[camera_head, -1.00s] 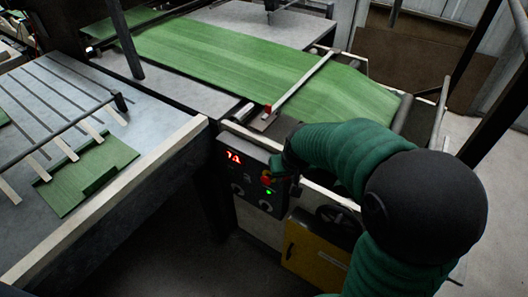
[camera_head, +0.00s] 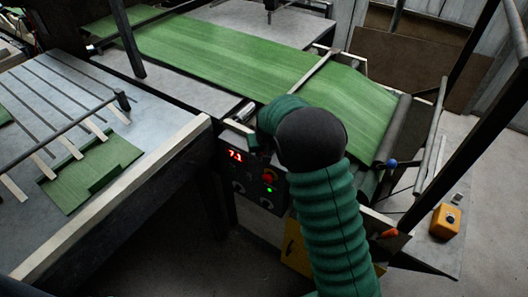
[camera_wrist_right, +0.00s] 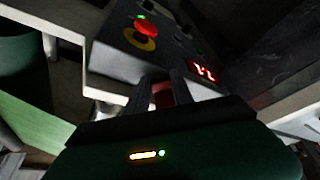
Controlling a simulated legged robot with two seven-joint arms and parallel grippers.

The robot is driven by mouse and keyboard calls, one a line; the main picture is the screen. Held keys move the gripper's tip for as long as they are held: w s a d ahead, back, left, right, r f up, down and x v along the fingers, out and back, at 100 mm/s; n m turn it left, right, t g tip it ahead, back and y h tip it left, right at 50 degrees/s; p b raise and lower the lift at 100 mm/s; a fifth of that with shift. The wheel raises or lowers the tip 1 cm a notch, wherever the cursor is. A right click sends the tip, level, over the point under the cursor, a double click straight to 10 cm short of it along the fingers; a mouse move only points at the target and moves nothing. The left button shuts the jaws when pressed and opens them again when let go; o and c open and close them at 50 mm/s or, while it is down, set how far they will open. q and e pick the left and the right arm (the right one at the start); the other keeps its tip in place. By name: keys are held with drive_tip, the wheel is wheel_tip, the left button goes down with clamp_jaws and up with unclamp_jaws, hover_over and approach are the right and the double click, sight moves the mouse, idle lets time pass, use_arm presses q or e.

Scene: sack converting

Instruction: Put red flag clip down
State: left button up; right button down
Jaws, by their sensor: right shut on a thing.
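My right gripper (camera_head: 258,143) is low in front of the machine's edge, beside the control box, and my green-sleeved arm hides much of it. In the right wrist view its two dark fingers (camera_wrist_right: 163,92) are closed on a small dark red piece, the red flag clip (camera_wrist_right: 163,97). The clip is mostly hidden between the fingers and cannot be made out in the head view. The fingers point toward the control box and the pale edge beside it; contact there cannot be told. My left gripper is not in view.
The control box (camera_head: 242,178) has a red lit display and a red stop button (camera_wrist_right: 146,27) close to the fingers. A green sheet (camera_head: 215,55) runs over the machine. A slatted table (camera_head: 60,95) stands left. A yellow box (camera_head: 446,222) is on the right.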

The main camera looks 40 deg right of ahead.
drive_tip(key=shift+d+f, duration=0.15)
drive_tip(key=shift+f, duration=0.1)
drive_tip(key=shift+s+f+b, duration=0.3)
drive_tip(key=shift+b, duration=0.05)
drive_tip(key=shift+s, duration=0.1)
drive_tip(key=c, duration=1.1)
unclamp_jaws()
drive_tip(key=shift+f, duration=0.15)
drive_tip(key=shift+r, duration=0.4)
drive_tip(key=w+v, duration=0.1)
drive_tip(key=v, duration=1.1)
drive_tip(key=s+a+f+n+y, duration=0.1)
drive_tip(key=s+a+f+n, duration=0.1)
drive_tip(key=s+a+f, duration=0.3)
drive_tip(key=s+a+f+n+g, duration=0.1)
drive_tip(key=s+a+f, duration=0.4)
drive_tip(key=s+a, duration=0.5)
drive_tip(key=s+n+p, duration=0.1)
drive_tip(key=s, duration=0.2)
drive_tip(key=shift+s+a+f+n+y, duration=0.15)
drive_tip(key=shift+s+a+n+y, duration=0.05)
drive_tip(key=shift+n+y, duration=0.2)
